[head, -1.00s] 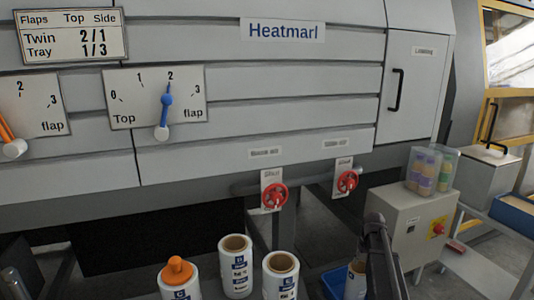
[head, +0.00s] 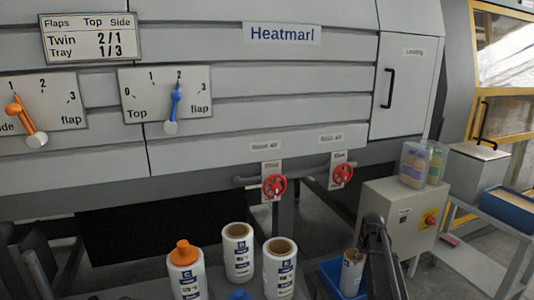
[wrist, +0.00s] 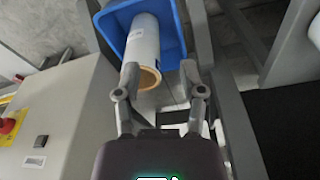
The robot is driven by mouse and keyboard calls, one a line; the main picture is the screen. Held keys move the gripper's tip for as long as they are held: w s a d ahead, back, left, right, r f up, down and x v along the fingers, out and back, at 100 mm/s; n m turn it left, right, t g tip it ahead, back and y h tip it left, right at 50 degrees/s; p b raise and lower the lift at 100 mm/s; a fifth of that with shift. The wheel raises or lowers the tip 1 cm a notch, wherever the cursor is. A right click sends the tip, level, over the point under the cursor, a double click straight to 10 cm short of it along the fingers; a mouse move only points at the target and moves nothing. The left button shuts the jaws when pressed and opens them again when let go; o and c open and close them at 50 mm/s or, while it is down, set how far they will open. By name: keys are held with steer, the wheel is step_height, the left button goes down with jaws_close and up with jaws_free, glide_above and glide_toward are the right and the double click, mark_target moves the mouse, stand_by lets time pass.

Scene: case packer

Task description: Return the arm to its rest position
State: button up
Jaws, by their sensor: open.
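My gripper (wrist: 159,68) is open and its fingers are apart in the wrist view. A white roll with a brown core (wrist: 146,50) leans in a blue bin (wrist: 112,24) in front of and between the fingers. I cannot tell whether the fingers touch it. In the head view, part of my dark arm rises at the lower right, just beside the roll (head: 352,268) and the blue bin (head: 328,276). The fingertips are not clear there.
The Heatmarl machine (head: 250,95) fills the back, with an orange pointer (head: 27,122), a blue pointer (head: 173,105) and red valves (head: 274,187). White rolls (head: 279,268) and an orange-topped bottle (head: 186,272) stand in front. A grey control box (head: 405,215) is at the right.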

steer(key=s+a+f+m+g+b, duration=0.1)
steer(key=s+a+f+b, duration=0.4)
steer(key=s+a, duration=0.6)
steer(key=s+a+f+g+b, duration=0.1)
steer(key=s+a+f+b, duration=0.5)
steer(key=s, duration=0.8)
step_height(320, 180, up, 25)
steer(key=a+p, duration=0.1)
steer(key=p, duration=2.4)
steer(key=shift+a+p, duration=0.15)
steer(key=shift+p, duration=0.15)
